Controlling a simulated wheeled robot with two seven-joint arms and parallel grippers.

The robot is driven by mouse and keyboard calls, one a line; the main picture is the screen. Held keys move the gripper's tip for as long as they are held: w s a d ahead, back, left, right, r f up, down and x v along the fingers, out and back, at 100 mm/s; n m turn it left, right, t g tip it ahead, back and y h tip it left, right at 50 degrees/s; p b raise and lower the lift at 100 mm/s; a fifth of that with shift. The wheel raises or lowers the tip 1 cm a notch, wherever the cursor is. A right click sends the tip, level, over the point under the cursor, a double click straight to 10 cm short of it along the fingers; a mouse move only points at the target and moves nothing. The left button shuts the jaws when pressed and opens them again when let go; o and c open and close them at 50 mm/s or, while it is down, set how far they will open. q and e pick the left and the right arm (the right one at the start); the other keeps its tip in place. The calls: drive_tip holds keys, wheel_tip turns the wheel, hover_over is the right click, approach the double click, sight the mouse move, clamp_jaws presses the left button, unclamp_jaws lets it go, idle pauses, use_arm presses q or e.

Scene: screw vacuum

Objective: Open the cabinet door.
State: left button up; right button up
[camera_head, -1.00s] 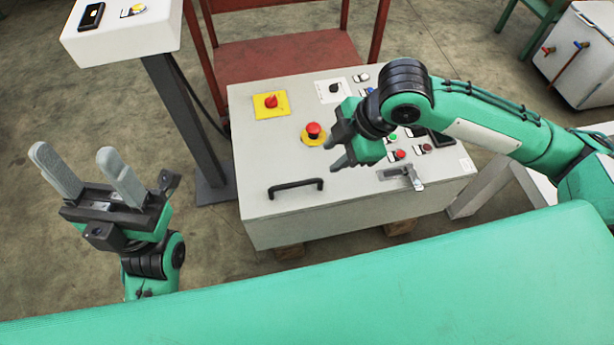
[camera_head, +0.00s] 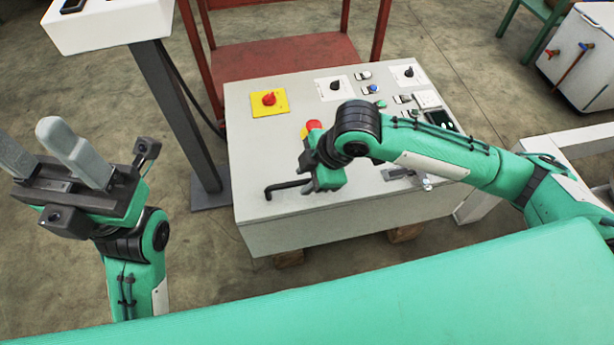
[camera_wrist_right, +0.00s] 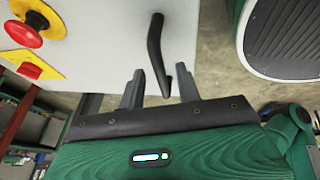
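The cabinet (camera_head: 330,225) is a low light-grey box with controls on its upward-facing panel. A black bar handle (camera_head: 275,190) is on the panel's near left part; it also shows in the right wrist view (camera_wrist_right: 155,48). My right gripper (camera_head: 304,172) is at the handle's right end. In the right wrist view my right gripper (camera_wrist_right: 160,84) is open, with the handle's near end appearing between its two fingers; I see no clear contact. My left gripper (camera_head: 28,135) is open and empty, left of the cabinet. The door looks closed. A metal latch (camera_head: 400,175) is partly hidden by my right arm.
Red emergency buttons, one on a yellow plate (camera_head: 283,100), and several switches stand up from the panel. A white box on a grey post (camera_head: 172,110) is close on the left. A red metal frame (camera_head: 270,60) stands behind the cabinet.

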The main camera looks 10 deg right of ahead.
drive_tip(key=shift+c, duration=0.4)
clamp_jaws()
drive_tip(key=shift+r, duration=0.15)
